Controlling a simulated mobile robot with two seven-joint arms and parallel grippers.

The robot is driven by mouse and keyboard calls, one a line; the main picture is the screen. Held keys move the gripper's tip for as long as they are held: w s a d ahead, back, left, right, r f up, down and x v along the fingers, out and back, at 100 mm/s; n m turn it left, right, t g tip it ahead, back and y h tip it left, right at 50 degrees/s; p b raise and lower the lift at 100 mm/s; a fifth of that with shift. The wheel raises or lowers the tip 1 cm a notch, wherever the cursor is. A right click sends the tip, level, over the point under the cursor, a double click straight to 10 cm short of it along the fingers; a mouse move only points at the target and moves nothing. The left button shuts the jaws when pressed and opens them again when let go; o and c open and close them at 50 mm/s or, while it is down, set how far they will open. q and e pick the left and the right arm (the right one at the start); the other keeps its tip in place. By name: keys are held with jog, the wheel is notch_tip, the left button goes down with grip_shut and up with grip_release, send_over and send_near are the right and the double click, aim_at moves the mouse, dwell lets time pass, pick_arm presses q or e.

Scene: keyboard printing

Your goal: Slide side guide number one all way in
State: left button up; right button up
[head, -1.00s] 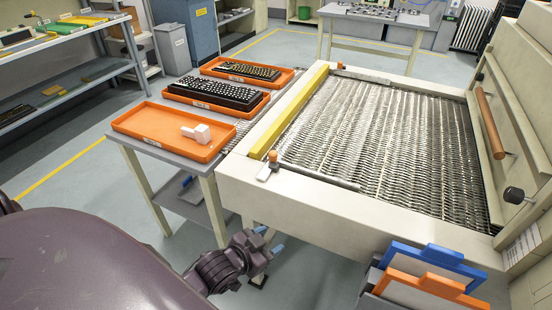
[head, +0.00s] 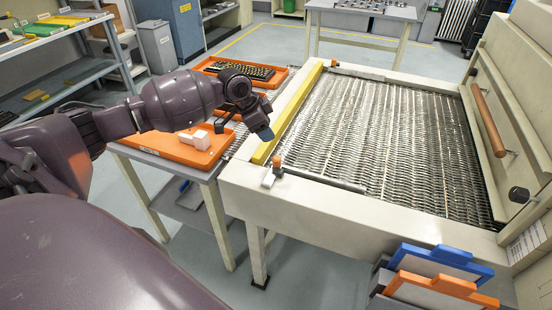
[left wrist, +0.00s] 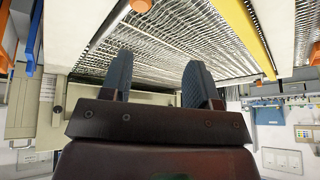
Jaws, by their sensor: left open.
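Two metal side guides with orange knobs lie across the wire-mesh bed (head: 385,140). The near guide (head: 325,180) has its knob (head: 276,160) at the bed's near left corner. The far guide (head: 365,74) has its knob (head: 334,63) at the far left corner. I cannot read which is number one. My left gripper (head: 264,132) is open and empty, pointing down just left of the yellow bar (head: 290,115), above and beyond the near knob. In the left wrist view, its two fingers (left wrist: 158,70) are apart, with an orange knob (left wrist: 141,5) at the top. My right gripper is not in view.
Orange trays (head: 168,147) with keyboards and a white block (head: 197,139) stand on a table left of the machine, under my left arm. Blue (head: 447,262) and orange (head: 440,288) clipboards stand at the machine's front right. The mesh bed is clear.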

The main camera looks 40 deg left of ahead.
aim_at(276, 158)
pick_arm(q)
jog(key=shift+m+g, duration=0.5)
jog(key=shift+g, duration=0.3)
jog(key=x, duration=0.3)
jog(key=s+b+x, duration=0.1)
jog(key=x, duration=0.3)
jog(key=s+x, duration=0.1)
jog(key=x, duration=0.3)
jog(key=shift+d+f+b, duration=0.3)
jog(key=shift+b, duration=0.1)
jog(key=shift+c, duration=0.4)
grip_shut()
